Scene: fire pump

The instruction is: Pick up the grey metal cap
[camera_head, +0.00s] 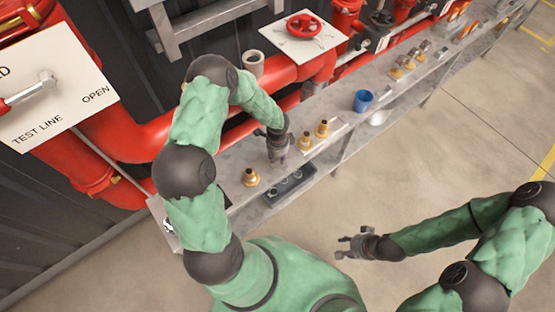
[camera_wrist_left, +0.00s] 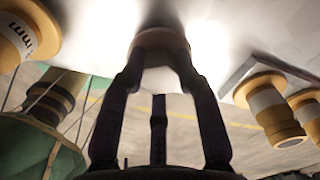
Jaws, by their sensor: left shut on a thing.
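My left gripper (camera_head: 277,155) points down over the grey bench. In the left wrist view, its fingers (camera_wrist_left: 160,75) are closed around a short round piece, the grey metal cap (camera_wrist_left: 160,40), with a brownish tint at its edge. The fingers hide most of the cap in the head view. The cap is close to the bench surface; I cannot tell whether it touches it. My right gripper (camera_head: 355,243) is away from the bench, over the floor, with its fingers apart and empty.
A brass fitting (camera_head: 250,177) stands left of my left gripper and another (camera_head: 322,128) to its right. A dark tray (camera_head: 290,188) lies at the bench's front edge. A blue cup (camera_head: 363,101) stands further right. Red pipes (camera_head: 140,140) run behind the bench.

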